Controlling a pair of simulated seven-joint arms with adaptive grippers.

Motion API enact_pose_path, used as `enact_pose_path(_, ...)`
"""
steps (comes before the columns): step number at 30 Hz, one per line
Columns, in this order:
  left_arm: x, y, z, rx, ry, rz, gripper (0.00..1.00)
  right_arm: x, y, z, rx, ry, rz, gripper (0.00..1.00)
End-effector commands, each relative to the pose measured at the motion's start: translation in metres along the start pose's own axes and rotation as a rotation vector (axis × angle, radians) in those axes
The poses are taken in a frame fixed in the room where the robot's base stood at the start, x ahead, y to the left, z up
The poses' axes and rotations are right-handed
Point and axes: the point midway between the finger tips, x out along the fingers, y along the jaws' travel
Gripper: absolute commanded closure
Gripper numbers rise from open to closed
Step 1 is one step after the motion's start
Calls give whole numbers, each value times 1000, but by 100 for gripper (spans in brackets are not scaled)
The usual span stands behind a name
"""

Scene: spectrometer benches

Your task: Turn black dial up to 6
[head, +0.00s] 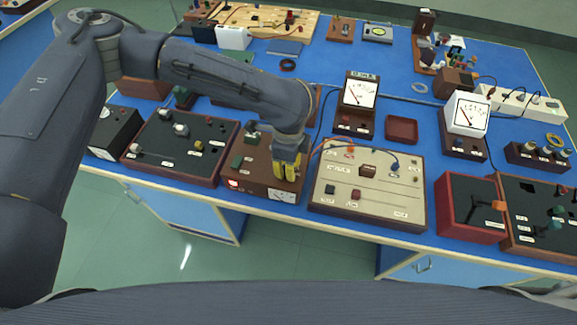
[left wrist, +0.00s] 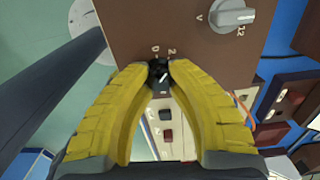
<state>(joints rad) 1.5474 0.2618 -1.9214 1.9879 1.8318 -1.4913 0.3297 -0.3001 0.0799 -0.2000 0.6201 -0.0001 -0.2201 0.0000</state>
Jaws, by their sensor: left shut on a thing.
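The black dial (left wrist: 159,74) sits on a brown panel (left wrist: 170,32) in the left wrist view, with a pale pointer mark on it and small white markings around it. The full scale and the dial's setting are not readable. My left gripper (left wrist: 159,66) has its yellow fingertips closed around the dial from both sides. In the head view my left gripper (head: 287,172) reaches down to the brown box (head: 238,196) at the front of the bench and hides the dial there. My right gripper is not in view.
A grey knob (left wrist: 234,17) marked 12 and V is on the same panel. In the head view a dark board (head: 160,155) stands left of the box, and a cream board (head: 330,205) with wires stands close on its right. Meters (head: 360,92) stand behind.

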Motion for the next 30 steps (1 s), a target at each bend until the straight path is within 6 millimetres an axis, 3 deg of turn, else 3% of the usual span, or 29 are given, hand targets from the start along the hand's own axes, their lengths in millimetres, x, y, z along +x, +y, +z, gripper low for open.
enact_pose_path(30, 0, 3, 0, 931, 3, 0, 100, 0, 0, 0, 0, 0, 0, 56)
